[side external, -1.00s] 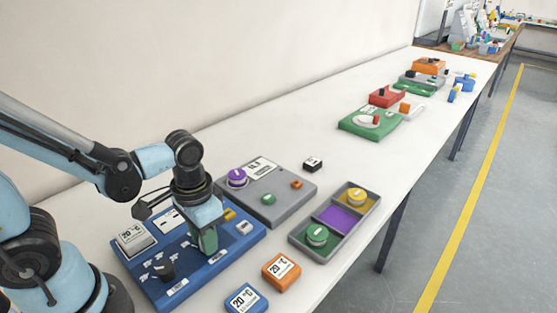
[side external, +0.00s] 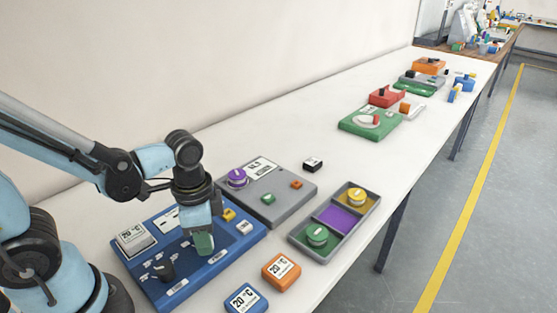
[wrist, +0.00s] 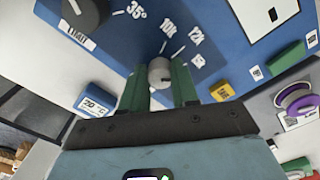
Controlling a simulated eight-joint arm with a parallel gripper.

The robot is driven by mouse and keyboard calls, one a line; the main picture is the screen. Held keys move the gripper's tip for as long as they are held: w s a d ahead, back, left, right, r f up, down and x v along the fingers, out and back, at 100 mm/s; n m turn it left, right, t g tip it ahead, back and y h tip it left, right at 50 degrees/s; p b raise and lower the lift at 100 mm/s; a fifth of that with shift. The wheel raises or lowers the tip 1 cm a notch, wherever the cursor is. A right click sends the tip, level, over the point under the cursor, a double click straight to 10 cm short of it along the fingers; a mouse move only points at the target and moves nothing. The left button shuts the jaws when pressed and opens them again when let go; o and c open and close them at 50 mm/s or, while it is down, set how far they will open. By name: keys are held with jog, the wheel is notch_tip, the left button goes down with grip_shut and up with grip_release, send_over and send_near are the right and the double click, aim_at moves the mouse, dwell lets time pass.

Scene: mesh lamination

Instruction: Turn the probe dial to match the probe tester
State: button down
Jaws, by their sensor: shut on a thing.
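A blue panel (side external: 200,271) lies on the table in front of my arm. In the wrist view, a small grey knob (wrist: 159,70) on this panel stands between my gripper's (wrist: 160,88) two green fingers. Scale marks and number labels (wrist: 182,44) fan out beside the knob, with a white line near it. My gripper (side external: 203,245) points down and is shut on this knob, which the fingers hide in the side view. A black knob (side external: 163,271) marked LIMIT is at the panel's left. I cannot tell which object is the probe tester.
A grey panel (side external: 285,206) with a purple dial (side external: 237,177) stands behind right. A grey tray (side external: 297,238) holds yellow and green dials. Orange (side external: 281,270) and blue (side external: 246,299) blocks reading 20 °C lie at the front.

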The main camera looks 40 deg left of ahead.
dwell(0.3)
jog(key=c, duration=0.8)
grip_release()
jog(key=shift+c, duration=0.2)
jog(key=shift+r, duration=0.1)
notch_tip(320, 180, up, 12)
jog(key=w+a+f+n+t, duration=0.1)
jog(key=w+a+n+t, duration=0.2)
jog(key=w+n+t, duration=0.2)
jog(key=shift+w+f+n+t, duration=0.2)
jog(key=shift+f+n+t, duration=0.2)
jog(key=shift+n+t, duration=0.6)
